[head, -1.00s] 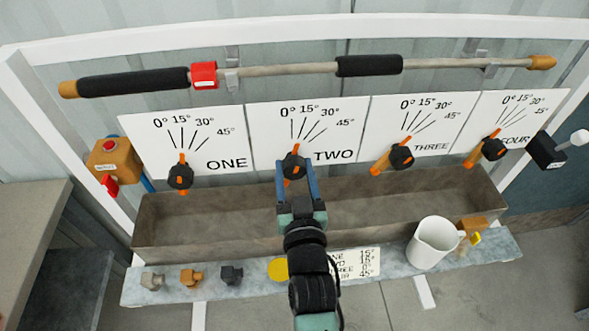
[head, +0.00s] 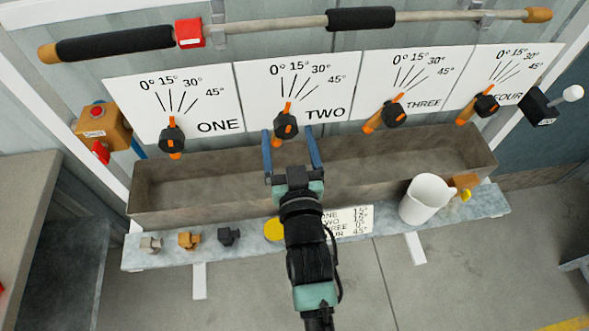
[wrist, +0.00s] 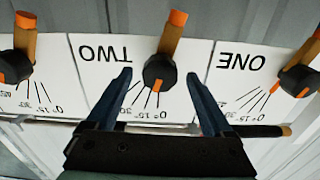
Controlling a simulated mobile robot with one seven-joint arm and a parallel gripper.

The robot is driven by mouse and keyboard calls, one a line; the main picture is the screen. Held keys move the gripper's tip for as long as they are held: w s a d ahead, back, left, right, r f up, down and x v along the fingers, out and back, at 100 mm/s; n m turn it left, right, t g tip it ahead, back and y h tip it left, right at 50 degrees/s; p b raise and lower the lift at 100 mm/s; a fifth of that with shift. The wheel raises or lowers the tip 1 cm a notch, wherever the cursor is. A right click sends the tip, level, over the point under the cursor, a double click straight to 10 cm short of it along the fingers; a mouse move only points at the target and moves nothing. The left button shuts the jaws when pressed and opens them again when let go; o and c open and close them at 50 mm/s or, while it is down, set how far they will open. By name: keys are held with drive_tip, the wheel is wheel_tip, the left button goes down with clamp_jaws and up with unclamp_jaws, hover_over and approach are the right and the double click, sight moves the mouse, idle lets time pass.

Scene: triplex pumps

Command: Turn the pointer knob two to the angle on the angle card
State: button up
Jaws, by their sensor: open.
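Knob two (head: 286,126) is a dark round knob with an orange pointer on the white TWO panel (head: 345,85). Its pointer tip is up, near the 0° and 15° lines; I cannot tell exactly which. My gripper (head: 289,134) is open and empty, its blue fingers spread on either side below the knob and apart from it. In the wrist view, upside down, knob two (wrist: 160,70) shows between and beyond the fingertips (wrist: 160,78). The angle card (head: 353,220) lies on the ledge, partly hidden by my arm; its row for TWO is too small to read surely.
Knobs one (head: 172,135), three (head: 394,113) and four (head: 485,105) flank it. A trough (head: 400,165) runs below the panels. A white jug (head: 425,198), a yellow disc (head: 275,229) and small fittings (head: 190,240) stand on the ledge. A padded bar (head: 270,27) crosses above.

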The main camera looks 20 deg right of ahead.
drive_tip(key=b+v, duration=0.1)
drive_tip(key=v, duration=0.9)
drive_tip(key=shift+s, duration=0.35)
drive_tip(key=shift+a+r, duration=0.1)
drive_tip(key=shift+r, duration=0.05)
